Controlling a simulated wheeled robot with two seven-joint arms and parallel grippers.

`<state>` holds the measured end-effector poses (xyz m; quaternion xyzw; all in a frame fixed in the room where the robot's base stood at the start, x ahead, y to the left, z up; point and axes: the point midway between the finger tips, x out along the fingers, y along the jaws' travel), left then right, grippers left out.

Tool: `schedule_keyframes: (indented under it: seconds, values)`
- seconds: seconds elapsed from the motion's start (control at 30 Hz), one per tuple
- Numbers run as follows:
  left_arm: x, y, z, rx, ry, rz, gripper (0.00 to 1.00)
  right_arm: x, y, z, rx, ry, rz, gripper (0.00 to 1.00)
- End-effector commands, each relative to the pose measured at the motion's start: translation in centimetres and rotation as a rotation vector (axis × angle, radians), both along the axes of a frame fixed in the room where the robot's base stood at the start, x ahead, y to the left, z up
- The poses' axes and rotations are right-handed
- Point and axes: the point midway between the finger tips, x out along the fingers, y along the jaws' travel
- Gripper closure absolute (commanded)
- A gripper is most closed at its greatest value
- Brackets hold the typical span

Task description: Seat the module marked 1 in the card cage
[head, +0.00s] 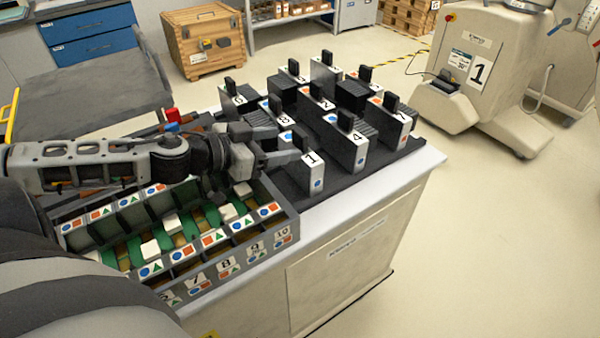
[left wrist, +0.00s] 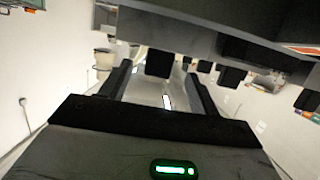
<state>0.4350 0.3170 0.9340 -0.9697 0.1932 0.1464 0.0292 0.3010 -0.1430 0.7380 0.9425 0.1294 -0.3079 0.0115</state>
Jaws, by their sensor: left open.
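The module marked 1 (head: 314,170) stands upright at the near corner of the black rack, with a white label face and a black handle on top. My left gripper (head: 284,150) is open and empty, just left of this module, close to its handle. In the left wrist view the open fingers (left wrist: 160,88) point toward a black handle (left wrist: 158,63), which shows between them; I cannot tell how far beyond the tips it is. The card cage (head: 290,232) is the grey box at the front left, with numbered slots and coloured symbols. Several slots hold green boards with white blocks. My right gripper is out of view.
Several other upright modules, such as the one marked 4 (head: 361,143) and the one marked 7 (head: 404,125), stand close by on the rack. A white cart (head: 350,245) carries rack and cage.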

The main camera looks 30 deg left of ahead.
Motion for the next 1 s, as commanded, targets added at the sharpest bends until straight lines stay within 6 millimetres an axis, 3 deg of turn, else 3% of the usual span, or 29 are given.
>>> schedule_keyframes:
  seconds: [0.17,0.37,0.47,0.77,1.0]
  values:
    - [0.5,-0.2,-0.2,0.002,-0.001,-0.001,0.38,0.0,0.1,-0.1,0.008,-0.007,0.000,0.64]
    - [1.8,-0.7,-0.7,0.006,-0.006,-0.001,0.38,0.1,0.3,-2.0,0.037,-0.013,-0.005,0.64]
    - [2.2,-0.9,-0.2,-0.001,-0.005,0.001,0.38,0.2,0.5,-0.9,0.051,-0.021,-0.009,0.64]
    - [3.2,-1.4,-0.2,0.001,-0.004,0.001,0.38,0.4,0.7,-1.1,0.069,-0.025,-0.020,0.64]
    - [4.5,-1.7,-0.5,-0.004,-0.002,0.007,0.38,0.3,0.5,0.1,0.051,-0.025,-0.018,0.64]
